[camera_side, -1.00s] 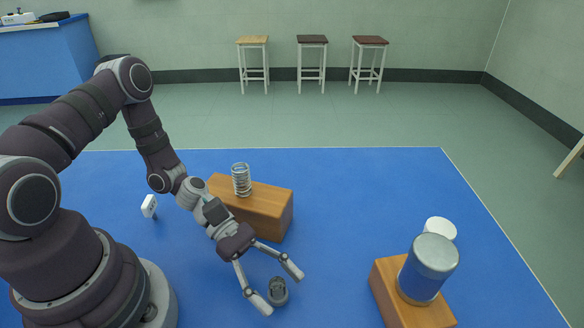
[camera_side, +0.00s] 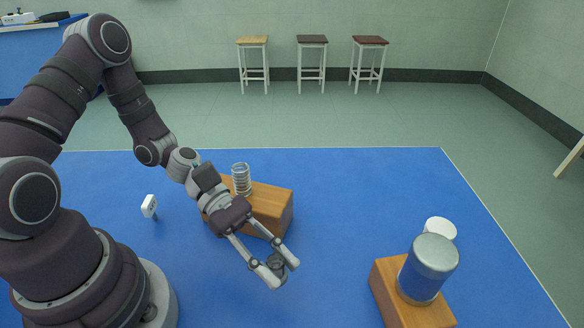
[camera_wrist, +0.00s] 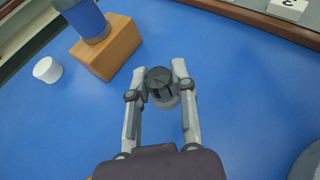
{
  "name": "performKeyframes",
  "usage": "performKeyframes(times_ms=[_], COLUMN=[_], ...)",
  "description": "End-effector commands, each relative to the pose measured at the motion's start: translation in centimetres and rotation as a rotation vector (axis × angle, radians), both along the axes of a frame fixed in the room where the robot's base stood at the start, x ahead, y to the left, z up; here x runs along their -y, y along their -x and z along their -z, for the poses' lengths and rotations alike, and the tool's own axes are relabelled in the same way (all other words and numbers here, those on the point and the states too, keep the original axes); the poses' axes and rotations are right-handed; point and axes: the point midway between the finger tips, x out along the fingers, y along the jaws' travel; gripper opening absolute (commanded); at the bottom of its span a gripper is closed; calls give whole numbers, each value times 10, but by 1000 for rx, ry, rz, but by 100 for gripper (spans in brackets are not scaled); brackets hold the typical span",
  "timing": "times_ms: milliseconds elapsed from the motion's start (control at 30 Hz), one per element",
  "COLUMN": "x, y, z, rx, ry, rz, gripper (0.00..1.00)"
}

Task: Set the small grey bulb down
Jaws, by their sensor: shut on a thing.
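The small grey bulb (camera_side: 279,267) is between the fingers of my gripper (camera_side: 280,272) in the side view. My gripper is shut on it, with a finger on either side. In the wrist view the bulb (camera_wrist: 160,84) shows as a dark grey round top between the two fingertips (camera_wrist: 162,85). It appears held a little above the blue table, though the gap beneath it is hard to judge. The fingers hide part of its sides.
A wooden block (camera_side: 272,208) with a metal spring (camera_side: 241,180) on it stands just behind my gripper. At right, another block (camera_side: 392,297) bears a blue jar (camera_side: 424,275) with a white cylinder (camera_side: 440,229) behind. A small white item (camera_side: 149,206) is at left. The front middle is clear.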

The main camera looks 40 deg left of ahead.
Motion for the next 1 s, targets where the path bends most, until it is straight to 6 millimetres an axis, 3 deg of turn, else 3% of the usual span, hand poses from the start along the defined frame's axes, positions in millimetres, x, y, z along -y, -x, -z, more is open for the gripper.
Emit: performKeyframes(times_ms=[133, 700, 1000], x=[-1, 0, -35], y=[-1, 0, -56], z=[-29, -99, -90], rx=[7, 4, 1], ry=[-2, -4, 2], rz=[0, 0, -200], gripper=[0, 0, 0])
